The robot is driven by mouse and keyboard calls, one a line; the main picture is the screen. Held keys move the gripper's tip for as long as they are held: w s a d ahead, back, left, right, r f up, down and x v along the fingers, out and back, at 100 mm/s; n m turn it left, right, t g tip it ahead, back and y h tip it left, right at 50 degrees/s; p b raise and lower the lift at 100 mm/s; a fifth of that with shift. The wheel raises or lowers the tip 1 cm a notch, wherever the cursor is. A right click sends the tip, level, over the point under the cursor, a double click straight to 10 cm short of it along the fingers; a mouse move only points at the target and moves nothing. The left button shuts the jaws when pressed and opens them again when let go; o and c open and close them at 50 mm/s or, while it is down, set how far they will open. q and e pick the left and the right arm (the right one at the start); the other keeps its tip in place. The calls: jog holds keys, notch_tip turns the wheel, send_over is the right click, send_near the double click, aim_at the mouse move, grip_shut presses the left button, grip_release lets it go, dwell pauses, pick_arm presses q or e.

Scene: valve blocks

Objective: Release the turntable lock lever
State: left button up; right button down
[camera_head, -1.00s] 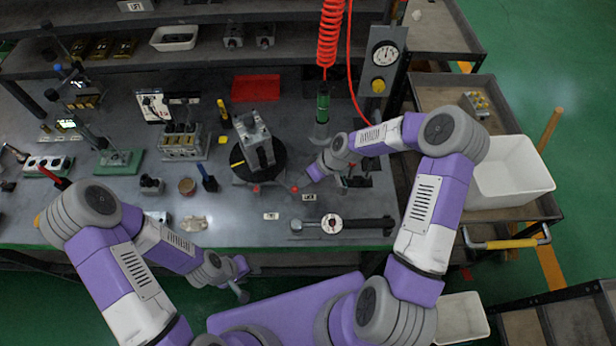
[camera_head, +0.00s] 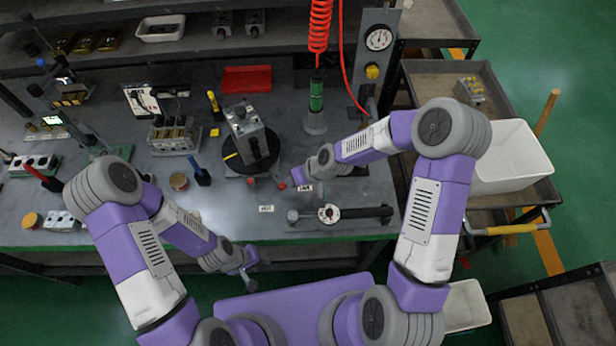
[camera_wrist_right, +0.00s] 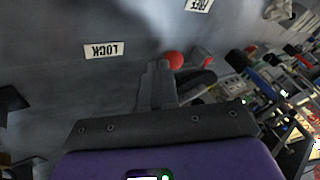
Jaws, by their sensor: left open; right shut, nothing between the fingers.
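The turntable (camera_head: 231,164) is a black disc on the bench with a grey metal valve block (camera_head: 245,128) on top. The lock lever's red knob (camera_head: 281,186) stands at its front right, between the LOCK label (camera_head: 305,188) and the FREE label (camera_head: 266,208). In the right wrist view the red knob (camera_wrist_right: 174,59) is beside my right fingertips, touching or nearly so. My right gripper (camera_head: 296,180) is shut and empty on the knob's LOCK side. The lever's arm is mostly hidden. My left gripper (camera_head: 247,272) is open and empty in front of the bench.
A green tool (camera_head: 316,98) hangs on a red coiled hose behind my right forearm. A gauge panel (camera_head: 377,52) stands back right. A red tray (camera_head: 247,79) is behind the turntable. A blue-handled tool (camera_head: 200,174) stands left.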

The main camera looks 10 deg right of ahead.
aim_at(281, 189)
jog(key=a+m, duration=0.1)
jog(key=s+a+m+t+h, duration=0.1)
jog(key=shift+s+a+m+b, duration=0.3)
jog(key=shift+a+b, duration=0.05)
jog(key=shift+a, duration=0.05)
jog(key=shift+s+a+m+t+h, duration=0.3)
jog(key=shift+a+m+t+h, duration=0.25)
jog(key=shift+a+m, duration=0.45)
jog(key=shift+a, duration=0.6)
jog(key=shift+s+a, duration=0.1)
jog(key=shift+s, duration=0.05)
jog(key=shift+d, duration=0.35)
jog(key=d, duration=0.2)
jog(key=s+d, duration=0.1)
jog(key=shift+r+m+b, duration=0.3)
jog(key=shift+b, duration=0.05)
jog(key=p+v, duration=0.2)
jog(key=v, duration=0.8)
jog(key=shift+s+p, duration=0.25)
jog(key=shift+p, duration=0.15)
